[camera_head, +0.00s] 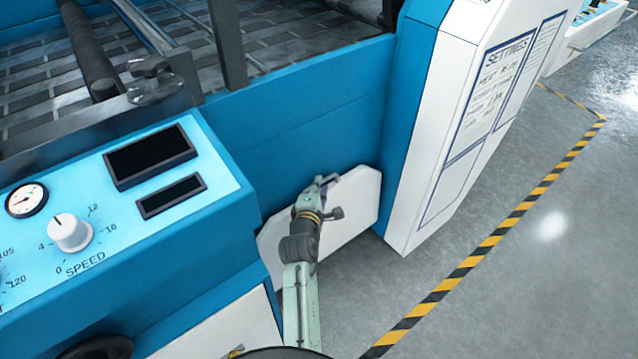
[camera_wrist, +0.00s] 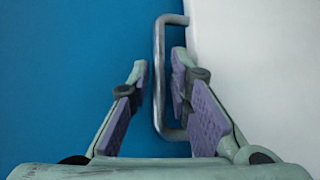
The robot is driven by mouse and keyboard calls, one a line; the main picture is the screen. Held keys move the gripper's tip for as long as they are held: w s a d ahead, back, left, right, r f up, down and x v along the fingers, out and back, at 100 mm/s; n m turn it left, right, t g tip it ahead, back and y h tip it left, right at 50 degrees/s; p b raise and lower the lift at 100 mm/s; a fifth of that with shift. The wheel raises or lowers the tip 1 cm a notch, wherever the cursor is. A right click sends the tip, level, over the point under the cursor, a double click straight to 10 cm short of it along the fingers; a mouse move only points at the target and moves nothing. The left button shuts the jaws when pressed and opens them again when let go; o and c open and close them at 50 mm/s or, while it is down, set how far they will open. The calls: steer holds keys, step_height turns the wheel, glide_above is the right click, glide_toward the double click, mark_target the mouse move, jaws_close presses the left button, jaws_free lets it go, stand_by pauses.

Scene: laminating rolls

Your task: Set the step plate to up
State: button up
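The step plate (camera_head: 350,212) is a white panel with cut corners, low beside the blue machine side in the head view. My arm covers part of it, and I cannot tell its exact tilt. In the wrist view the white plate (camera_wrist: 260,70) fills the right side. A grey metal U-shaped handle (camera_wrist: 159,75) stands at its edge, in front of blue. My gripper (camera_head: 322,183) is at the plate's upper edge. In the wrist view my gripper (camera_wrist: 160,88) is open, with its purple-padded fingers on either side of the handle bar. The right finger looks closer to the bar.
The blue machine wall (camera_head: 310,130) rises behind the plate. A white and blue cabinet marked SETTINGS (camera_head: 460,120) stands close on the right. A control panel with a SPEED knob (camera_head: 70,232) is at the left. Grey floor lies open beyond a yellow-black line (camera_head: 470,262).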

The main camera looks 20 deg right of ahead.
steer(key=shift+s, duration=0.1)
jaws_close()
stand_by(0.6)
